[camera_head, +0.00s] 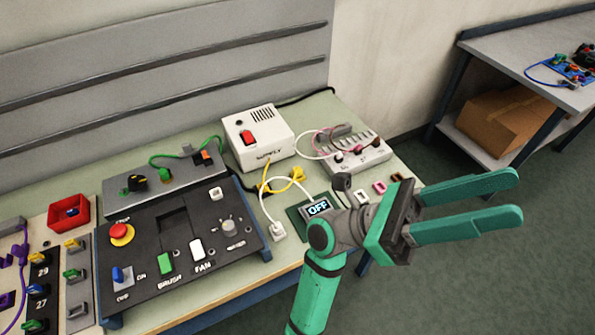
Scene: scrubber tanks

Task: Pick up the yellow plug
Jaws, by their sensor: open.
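A yellow plug (297,174) with a yellow cable (268,181) lies on the pale green workbench (330,115), in front of the white supply box. The cable loops beside a white cord. My gripper (519,197) is at the right of the view, well to the right of the plug. Its two teal fingers are apart and point to the right, past the bench's right end, with nothing between them.
The white supply box (257,138) and a grey socket strip (345,152) stand behind the plug. A white plug (278,231) and an "OFF" display (318,207) are nearer. A second table (540,60) stands at right.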

